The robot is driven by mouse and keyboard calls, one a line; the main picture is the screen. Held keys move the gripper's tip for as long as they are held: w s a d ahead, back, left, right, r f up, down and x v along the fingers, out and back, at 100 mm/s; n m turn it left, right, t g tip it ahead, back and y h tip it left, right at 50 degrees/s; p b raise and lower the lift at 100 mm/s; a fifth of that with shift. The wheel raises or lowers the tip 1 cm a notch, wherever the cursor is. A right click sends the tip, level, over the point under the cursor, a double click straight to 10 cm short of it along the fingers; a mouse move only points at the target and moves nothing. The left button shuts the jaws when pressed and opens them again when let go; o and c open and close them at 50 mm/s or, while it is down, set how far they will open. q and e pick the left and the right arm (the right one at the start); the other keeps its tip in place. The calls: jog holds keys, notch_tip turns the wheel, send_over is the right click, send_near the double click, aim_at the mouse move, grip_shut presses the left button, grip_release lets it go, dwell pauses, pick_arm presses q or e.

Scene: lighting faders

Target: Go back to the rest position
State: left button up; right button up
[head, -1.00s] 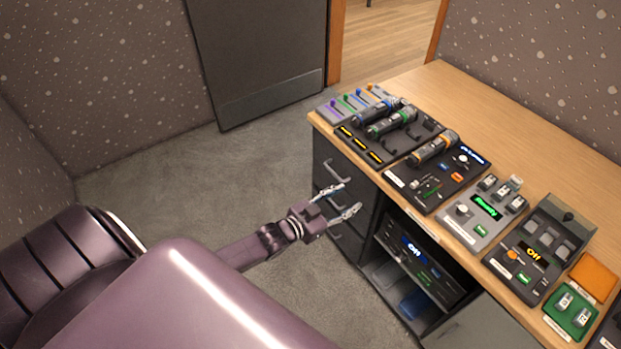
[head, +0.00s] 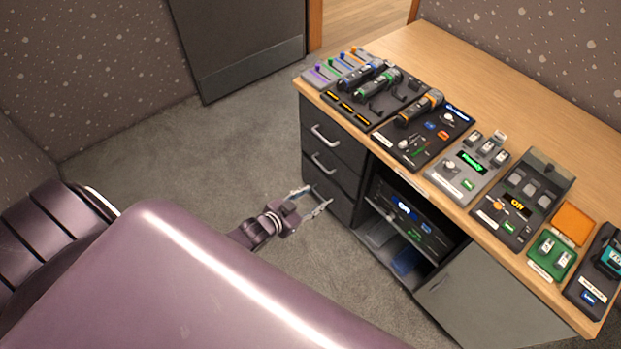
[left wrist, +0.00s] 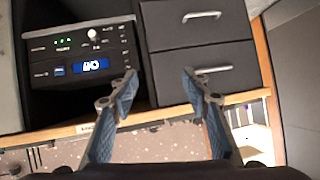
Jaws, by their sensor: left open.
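My left gripper (head: 307,202) is in front of the desk's drawers in the head view, low and to the left of the desk. Its two fingers are apart and nothing is between them. In the left wrist view the open fingers (left wrist: 160,85) point toward the drawer fronts (left wrist: 200,35) and the dark rack unit (left wrist: 85,55) in the open shelf. The gripper looks apart from the desk. My right gripper is in neither view.
The wooden desk (head: 480,60) holds a fader panel (head: 340,68), microphones (head: 376,84), control boxes (head: 468,166) and a green tray (head: 551,257). Its drawers (head: 332,150) and open shelf (head: 388,240) face my arm. Carpet (head: 200,150) is clear left of the desk.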

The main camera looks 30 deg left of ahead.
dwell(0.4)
pick_arm(q)
jog(key=s+d+f+n+g+y, duration=0.1)
jog(key=s+f+g, duration=0.3)
jog(key=s+f, duration=0.95)
jog(key=s+d+f+g+y, duration=0.1)
jog(key=s+f+g, duration=0.3)
jog(key=s+f, duration=0.9)
jog(key=s+d+g, duration=0.2)
jog(key=s+g, duration=0.1)
jog(key=s, duration=1.3)
jog(key=shift+s+d, duration=0.2)
jog(key=shift+s, duration=0.15)
jog(key=shift+c, duration=0.2)
